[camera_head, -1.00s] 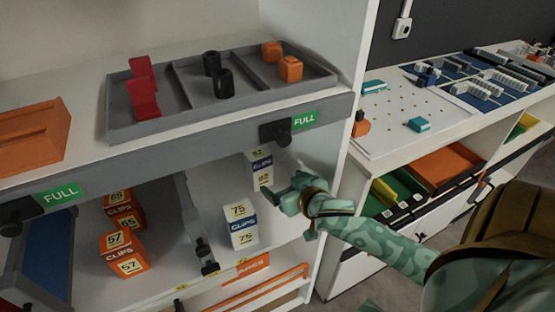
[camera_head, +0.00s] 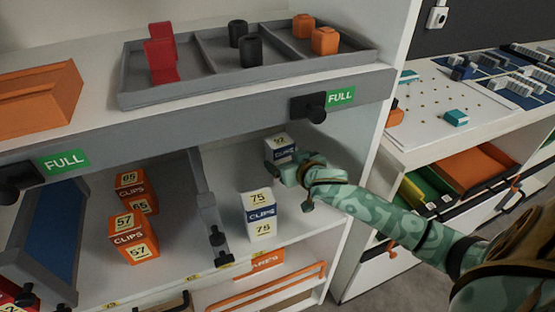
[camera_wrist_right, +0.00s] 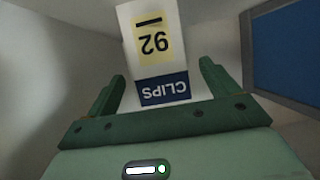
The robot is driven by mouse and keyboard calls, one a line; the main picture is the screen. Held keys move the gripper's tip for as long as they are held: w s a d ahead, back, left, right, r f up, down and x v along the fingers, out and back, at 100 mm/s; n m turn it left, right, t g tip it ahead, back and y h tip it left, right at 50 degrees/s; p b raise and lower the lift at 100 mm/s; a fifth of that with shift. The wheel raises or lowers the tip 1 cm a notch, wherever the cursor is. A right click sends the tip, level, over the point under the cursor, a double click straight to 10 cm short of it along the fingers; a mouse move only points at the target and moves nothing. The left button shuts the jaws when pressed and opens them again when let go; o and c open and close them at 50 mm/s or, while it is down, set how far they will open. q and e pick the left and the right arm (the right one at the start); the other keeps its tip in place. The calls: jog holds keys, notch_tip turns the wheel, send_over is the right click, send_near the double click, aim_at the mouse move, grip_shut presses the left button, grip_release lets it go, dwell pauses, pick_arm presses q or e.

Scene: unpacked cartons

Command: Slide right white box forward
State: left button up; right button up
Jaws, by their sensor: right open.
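The right white clips box (camera_head: 281,146), marked 92 with a dark blue band, stands upright on the lower shelf near the back right. A second white clips box (camera_head: 261,214), marked 75, stands nearer the front. My right gripper (camera_head: 288,174) is open in front of the 92 box and hides its lower part. In the right wrist view my right gripper's fingers (camera_wrist_right: 160,88) point at the 92 box (camera_wrist_right: 152,50), which appears upside down between and beyond the fingertips. I cannot tell whether the fingers touch it. My left gripper is out of view.
Two orange clips boxes (camera_head: 132,236) stand left of a grey divider (camera_head: 206,205) on the same shelf. The upper shelf edge (camera_head: 230,118) with a black knob (camera_head: 312,107) hangs just above my gripper. A white side panel (camera_head: 378,130) bounds the right.

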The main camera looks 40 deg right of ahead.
aim_at(284, 158)
jog(key=b+x, duration=0.1)
jog(key=x, duration=0.3)
jog(key=shift+f+b, duration=0.2)
jog(key=shift+b, duration=0.2)
jog(key=shift+w, duration=0.5)
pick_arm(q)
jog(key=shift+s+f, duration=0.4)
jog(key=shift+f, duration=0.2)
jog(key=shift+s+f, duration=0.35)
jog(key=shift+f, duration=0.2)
pick_arm(e)
jog(key=c, duration=1.2)
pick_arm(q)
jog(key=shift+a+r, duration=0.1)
pick_arm(e)
jog(key=shift+s, duration=0.1)
